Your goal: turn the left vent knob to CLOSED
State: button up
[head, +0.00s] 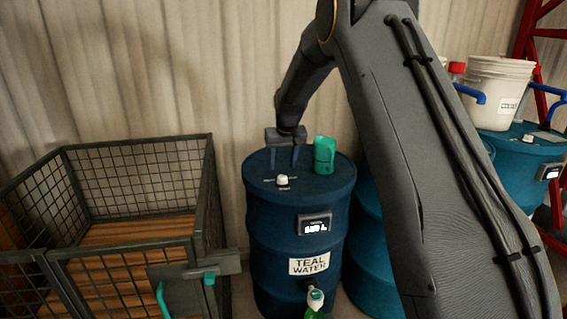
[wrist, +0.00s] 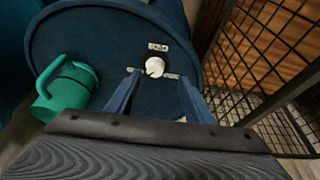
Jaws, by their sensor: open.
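The left vent knob (head: 283,179) is a small white knob on the dark blue lid of the barrel labelled TEAL WATER (head: 268,234). Small labels surround it, too small to read. In the wrist view the knob (wrist: 155,66) stands just beyond the fingertips, with a small dark mark on its near edge. I cannot tell which label it points to. My gripper (head: 284,166) is open and empty, over the back of the lid behind the knob. Its two fingers (wrist: 158,88) are spread apart in the wrist view, and nothing shows between them.
A teal jug (head: 324,155) stands on the lid right of my gripper; the wrist view shows it at left (wrist: 66,92). A wire-mesh cage (head: 208,180) stands left of the barrel. A white bucket (head: 497,92) stands on another blue barrel (head: 515,170) at right.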

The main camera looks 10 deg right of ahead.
aim_at(282, 176)
jog(key=shift+w+d+r+p+x, duration=0.15)
jog(key=shift+p+x, duration=0.3)
jog(key=shift+x, duration=0.9)
jog(key=shift+w+d+p+x, duration=0.2)
jog(key=shift+p+x, duration=0.25)
jog(key=shift+x, duration=0.9)
jog(key=shift+w+d+r+p+x, duration=0.15)
jog(key=shift+p+x, duration=0.3)
jog(key=shift+x, duration=0.95)
jog(key=c, duration=1.1)
jog(key=shift+o, duration=0.2)
